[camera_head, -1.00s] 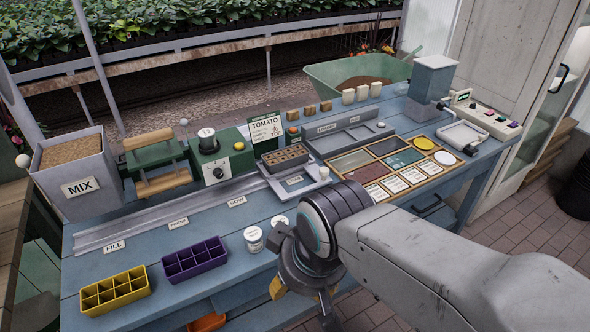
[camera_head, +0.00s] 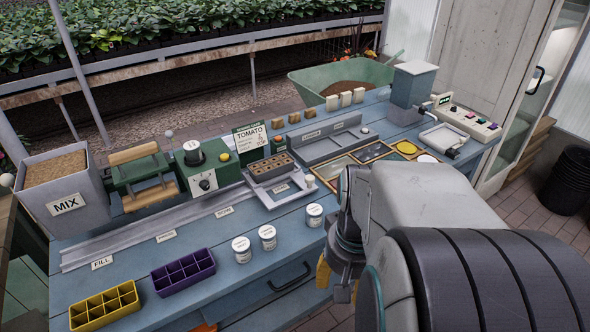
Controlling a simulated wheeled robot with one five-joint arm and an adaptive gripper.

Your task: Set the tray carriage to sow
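The tray carriage (camera_head: 288,195) is a grey metal plate at the right end of the long grey rail (camera_head: 130,236). It carries a brown tray (camera_head: 273,168) with several round cells and has a small pale knob (camera_head: 310,181) at its right side. Along the rail, from left to right, are the labels FILL (camera_head: 102,263), PRESS (camera_head: 166,236) and SOW (camera_head: 224,211). The carriage lies to the right of the SOW label. My gripper (camera_head: 338,283) hangs by the bench's front edge, below and right of the carriage, apart from it. Its yellow-tipped fingers are partly hidden by my arm.
Three white jars (camera_head: 268,237) stand in front of the carriage. A purple tray (camera_head: 184,272) and a yellow tray (camera_head: 105,306) lie at the front left. A green press (camera_head: 146,172) and the MIX bin (camera_head: 66,199) stand behind the rail. My arm hides part of the seed panel (camera_head: 336,169).

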